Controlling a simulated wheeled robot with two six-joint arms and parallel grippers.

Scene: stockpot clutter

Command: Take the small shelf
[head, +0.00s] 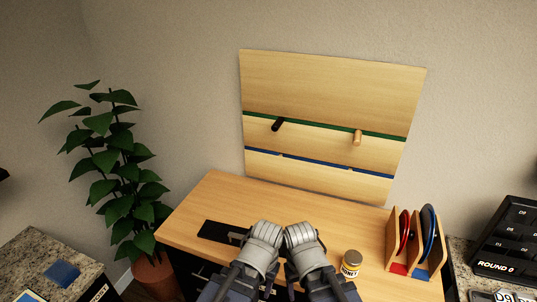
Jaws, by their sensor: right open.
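I cannot clearly pick out a small shelf. A flat black piece (221,232) lies on the left of the wooden desk, partly behind my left arm. A wooden rack (420,262) with upright dividers stands on the desk's right side. My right gripper (301,236) is over the middle of the desk, open, with nothing seen in it. My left gripper (264,234) is close beside it on the left; its jaws do not show clearly. Both are apart from the rack.
A wooden panel (330,92) with green and blue strips, a black peg (277,125) and a wooden peg (357,138) stands behind the wooden desk (205,205). A honey jar (351,264) stands right of my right arm. The rack holds red and blue discs. A plant (120,180) stands left.

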